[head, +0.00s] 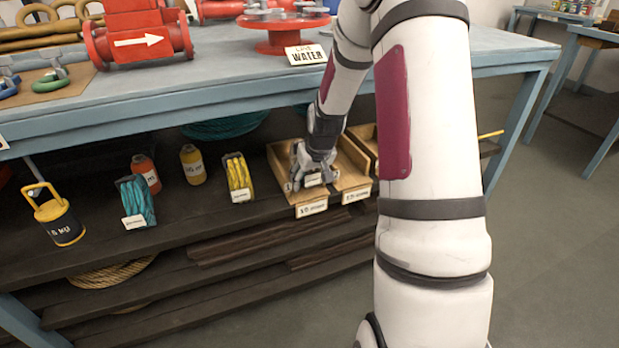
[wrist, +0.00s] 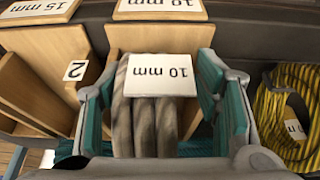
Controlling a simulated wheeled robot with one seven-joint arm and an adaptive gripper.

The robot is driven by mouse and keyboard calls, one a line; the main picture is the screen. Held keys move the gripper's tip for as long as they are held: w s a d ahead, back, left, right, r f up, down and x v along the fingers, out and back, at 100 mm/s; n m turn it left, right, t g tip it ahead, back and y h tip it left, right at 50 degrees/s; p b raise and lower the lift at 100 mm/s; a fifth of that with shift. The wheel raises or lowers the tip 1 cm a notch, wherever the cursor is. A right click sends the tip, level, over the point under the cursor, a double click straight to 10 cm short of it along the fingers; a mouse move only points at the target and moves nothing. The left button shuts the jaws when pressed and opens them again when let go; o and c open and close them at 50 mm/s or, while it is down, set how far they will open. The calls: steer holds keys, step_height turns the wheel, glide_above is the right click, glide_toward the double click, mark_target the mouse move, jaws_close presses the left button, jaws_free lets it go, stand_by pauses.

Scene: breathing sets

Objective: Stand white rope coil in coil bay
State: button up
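The white rope coil (wrist: 150,125) shows greyish in the wrist view, with a white 10 mm tag on it. It stands upright in a wooden coil bay (wrist: 125,40) whose front label also reads 10 mm. My gripper (wrist: 160,110) is open around the coil, one teal-padded finger on each side. A gap shows between the coil and the right finger; the left finger is close beside the coil, and I cannot tell if it touches. In the head view my gripper (head: 314,172) reaches down into the left wooden bay (head: 281,160), mostly hiding the coil.
A second wooden bay (wrist: 25,60), labelled 15 mm, adjoins. A yellow rope coil (head: 238,178), a teal rope coil (head: 138,195), two small bottles and a yellow-topped weight (head: 58,215) share the dark shelf. The blue tabletop (head: 230,75) overhangs the shelf behind my arm.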

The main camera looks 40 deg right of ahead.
steer(key=shift+r, duration=0.1)
steer(key=p+v, duration=0.4)
steer(key=v, duration=0.8)
steer(key=s+a+r+n+g, duration=0.1)
steer(key=s+a+r, duration=0.4)
steer(key=a+r, duration=0.3)
steer(key=s+a+r+g, duration=0.1)
steer(key=s+a+r, duration=0.1)
steer(key=s+a, duration=0.3)
steer(key=s+a+r+n+g, duration=0.1)
steer(key=s+a, duration=0.4)
steer(key=s, duration=0.9)
steer(key=s+a+r+n+g+y, duration=0.1)
steer(key=s+a+r, duration=0.1)
steer(key=s+a, duration=0.3)
steer(key=s, duration=0.4)
steer(key=shift+s+r, duration=0.25)
steer(key=shift+r, duration=0.15)
steer(key=shift+a, duration=0.15)
